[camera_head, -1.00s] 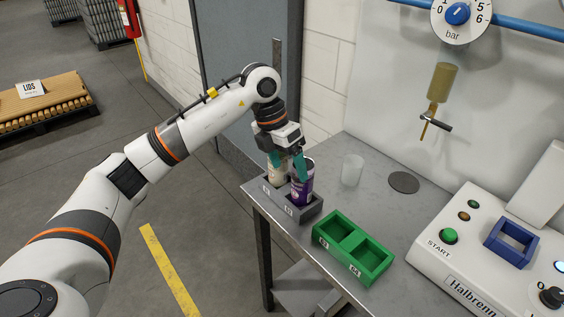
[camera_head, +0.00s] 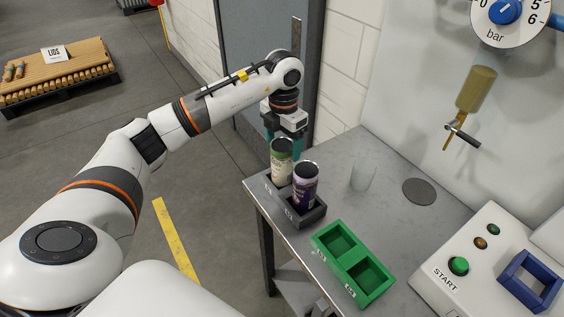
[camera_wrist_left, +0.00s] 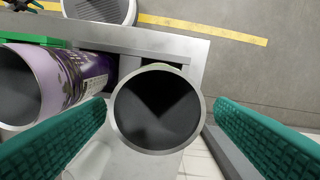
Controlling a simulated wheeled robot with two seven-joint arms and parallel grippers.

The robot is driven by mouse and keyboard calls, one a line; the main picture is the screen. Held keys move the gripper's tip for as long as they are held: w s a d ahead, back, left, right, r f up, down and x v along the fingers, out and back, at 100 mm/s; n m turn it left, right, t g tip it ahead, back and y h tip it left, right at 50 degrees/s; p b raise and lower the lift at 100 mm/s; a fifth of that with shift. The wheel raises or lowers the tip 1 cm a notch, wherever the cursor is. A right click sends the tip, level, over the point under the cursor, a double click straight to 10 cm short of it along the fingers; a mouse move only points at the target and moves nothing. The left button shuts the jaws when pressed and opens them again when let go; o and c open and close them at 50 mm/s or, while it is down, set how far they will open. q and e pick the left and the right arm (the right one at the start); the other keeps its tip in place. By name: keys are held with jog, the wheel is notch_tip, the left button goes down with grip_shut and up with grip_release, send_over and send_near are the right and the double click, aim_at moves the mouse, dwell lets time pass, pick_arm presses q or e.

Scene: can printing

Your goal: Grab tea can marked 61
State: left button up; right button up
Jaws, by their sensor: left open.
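One is cream with a dark green rim (camera_head: 282,167); the other is purple (camera_head: 304,190), nearer to me. The holder's slot marks are too small to read, so I cannot tell which can is 61. My left gripper (camera_head: 284,146) is open at the cream can, partly hidden behind it. In the left wrist view, a can's round open top (camera_wrist_left: 157,108) lies between the teal fingers, with the purple can (camera_wrist_left: 72,80) beside it. My right gripper is not in view.
An empty green two-slot tray (camera_head: 352,262) sits right of the holder. A clear cup (camera_head: 363,175) and a dark disc (camera_head: 419,191) are behind. A white machine (camera_head: 460,285) with a blue frame (camera_head: 531,280) stands at right. A pallet marked LIDS (camera_head: 55,75) is far left.

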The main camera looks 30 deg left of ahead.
aim_at(282, 159)
pick_arm(q)
jog(key=shift+f, duration=0.3)
jog(key=f+p, duration=0.2)
jog(key=f, duration=0.1)
jog(key=shift+s+f, duration=0.25)
jog(key=shift+s, duration=0.1)
jog(key=shift+f+p, duration=0.3)
jog(key=shift+f, duration=0.35)
jog(key=shift+w, duration=0.1)
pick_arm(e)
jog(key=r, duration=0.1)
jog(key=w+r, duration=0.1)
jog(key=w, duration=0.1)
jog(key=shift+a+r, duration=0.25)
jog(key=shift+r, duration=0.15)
pick_arm(q)
jog(key=c, duration=1)
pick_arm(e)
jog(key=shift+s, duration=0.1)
